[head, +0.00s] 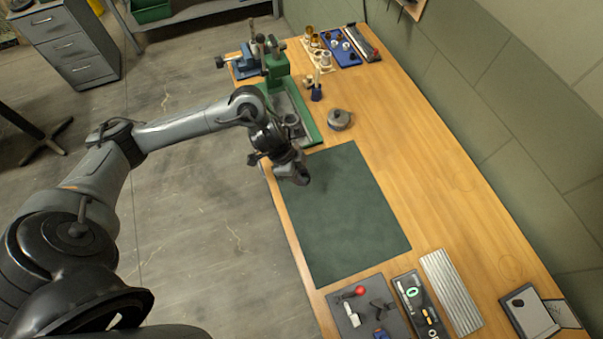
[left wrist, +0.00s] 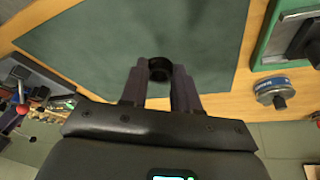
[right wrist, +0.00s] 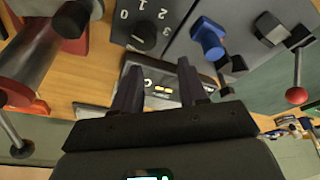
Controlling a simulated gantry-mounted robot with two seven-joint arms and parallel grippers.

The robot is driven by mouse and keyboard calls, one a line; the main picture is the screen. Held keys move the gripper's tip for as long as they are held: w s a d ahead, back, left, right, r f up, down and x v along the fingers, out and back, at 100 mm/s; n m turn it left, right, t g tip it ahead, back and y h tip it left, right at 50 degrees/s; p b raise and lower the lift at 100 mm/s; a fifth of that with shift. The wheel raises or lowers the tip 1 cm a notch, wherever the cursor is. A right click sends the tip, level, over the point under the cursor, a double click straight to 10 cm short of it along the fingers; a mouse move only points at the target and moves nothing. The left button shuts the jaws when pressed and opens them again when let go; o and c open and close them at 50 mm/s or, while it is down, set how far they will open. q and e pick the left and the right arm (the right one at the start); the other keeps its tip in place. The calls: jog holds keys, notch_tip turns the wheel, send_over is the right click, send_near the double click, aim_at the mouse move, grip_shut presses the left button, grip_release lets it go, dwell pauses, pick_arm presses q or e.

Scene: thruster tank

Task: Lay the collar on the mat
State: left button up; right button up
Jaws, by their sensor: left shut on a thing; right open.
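The collar (left wrist: 160,68) is a small black ring in the left wrist view. My left gripper (left wrist: 160,80) is shut on it, with a finger on either side. In the head view my left gripper (head: 298,176) is over the far-left end of the mat; the collar cannot be made out there. The mat (head: 345,220) is a flat dark green rectangle on the wooden bench, and it also fills much of the left wrist view (left wrist: 90,45). The gap between collar and mat is hard to judge. My right gripper (right wrist: 158,85) is open and empty, above the equipment; it is outside the head view.
A green press (head: 277,68) stands beyond the mat, with a round grey item (head: 339,119) beside its base. A grey panel with a red-ball lever (head: 361,290), a dark tool tray (head: 410,285) and a ribbed plate (head: 450,290) lie nearer. The mat's surface is clear.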

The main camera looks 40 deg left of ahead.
aim_at(305, 179)
pick_arm(q)
jog(key=w+a+f, duration=0.2)
jog(key=shift+w+a+f, duration=0.1)
jog(key=shift+w+a, duration=0.05)
jog(key=shift+w, duration=0.25)
pick_arm(e)
jog(key=shift+f, duration=0.35)
pick_arm(q)
jog(key=shift+f+b, duration=0.55)
jog(key=shift+f, duration=1.45)
pick_arm(e)
jog(key=shift+f, duration=0.3)
pick_arm(q)
jog(key=shift+f, duration=0.15)
jog(key=o, duration=1)
